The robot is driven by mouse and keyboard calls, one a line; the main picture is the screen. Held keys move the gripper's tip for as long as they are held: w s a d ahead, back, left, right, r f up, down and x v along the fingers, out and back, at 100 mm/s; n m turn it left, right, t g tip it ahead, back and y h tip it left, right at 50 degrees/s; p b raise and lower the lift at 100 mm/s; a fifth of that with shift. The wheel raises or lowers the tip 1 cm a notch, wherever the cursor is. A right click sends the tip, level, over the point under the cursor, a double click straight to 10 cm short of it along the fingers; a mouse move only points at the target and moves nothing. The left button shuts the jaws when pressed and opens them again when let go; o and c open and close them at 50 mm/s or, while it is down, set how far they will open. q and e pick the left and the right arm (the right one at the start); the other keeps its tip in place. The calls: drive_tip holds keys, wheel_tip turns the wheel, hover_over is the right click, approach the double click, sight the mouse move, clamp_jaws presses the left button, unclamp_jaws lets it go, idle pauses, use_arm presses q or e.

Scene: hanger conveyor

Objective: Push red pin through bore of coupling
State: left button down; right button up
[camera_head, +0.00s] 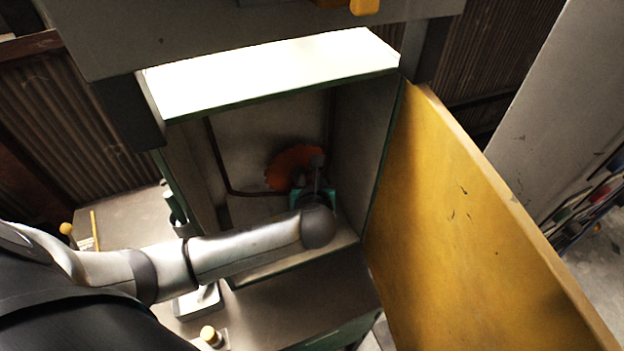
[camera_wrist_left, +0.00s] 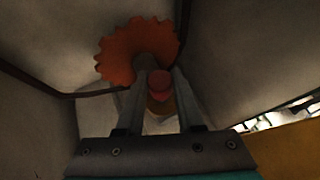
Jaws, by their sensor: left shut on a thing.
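My left arm reaches from the left into an open cabinet in the head view. Its gripper (camera_head: 316,172) is in front of an orange toothed wheel (camera_head: 290,165) at the back wall. In the left wrist view the gripper (camera_wrist_left: 159,80) is shut on the red pin (camera_wrist_left: 159,79), whose round end shows between the fingers. A dull yellow part shows just below the red end. The toothed wheel (camera_wrist_left: 118,55) is close beyond the fingertips, with a dark shaded area near its middle. I cannot make out the coupling or its bore. My right gripper is not in view.
A yellow door (camera_head: 470,210) stands open at the right of the cabinet. The cabinet's bright top edge (camera_head: 275,72) is above my forearm, and its side walls are close around the gripper.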

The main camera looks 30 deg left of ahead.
use_arm(q)
drive_tip(key=shift+f+b, duration=0.4)
drive_tip(key=shift+f, duration=0.45)
drive_tip(key=c, duration=0.8)
unclamp_jaws()
drive_tip(key=o, duration=0.6)
drive_tip(key=shift+s, duration=0.1)
drive_tip(key=p+v, duration=0.2)
drive_tip(key=v, duration=1.3)
drive_tip(key=shift+d+p, duration=0.15)
drive_tip(key=shift+p, duration=0.15)
